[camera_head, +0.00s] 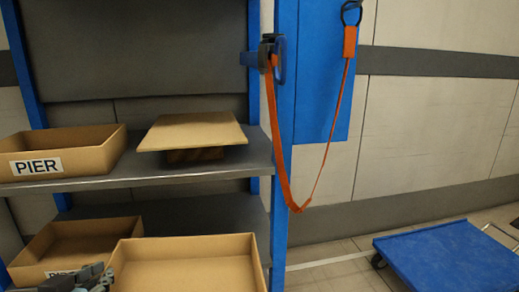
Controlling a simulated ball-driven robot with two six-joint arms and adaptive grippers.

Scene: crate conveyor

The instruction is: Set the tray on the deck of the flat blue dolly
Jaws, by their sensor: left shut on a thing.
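A tan, open, shallow tray (190,248) is at the bottom of the head view, with its near part cut off by the frame edge. My left gripper (98,276) is at the tray's left wall, shut on it; the fingertips are partly cut off and small. The flat blue dolly (448,256) stands on the floor at the lower right, its deck empty where it shows. Its right and near parts are out of frame. My right gripper is not in view.
A grey shelf rack with blue posts (281,200) holds a box marked PIER (98,158) and a flat tan board (195,131) on its upper shelf. Another labelled box (45,244) is below. An orange strap (279,150) hangs beside the post. Floor (335,270) shows clear before the dolly.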

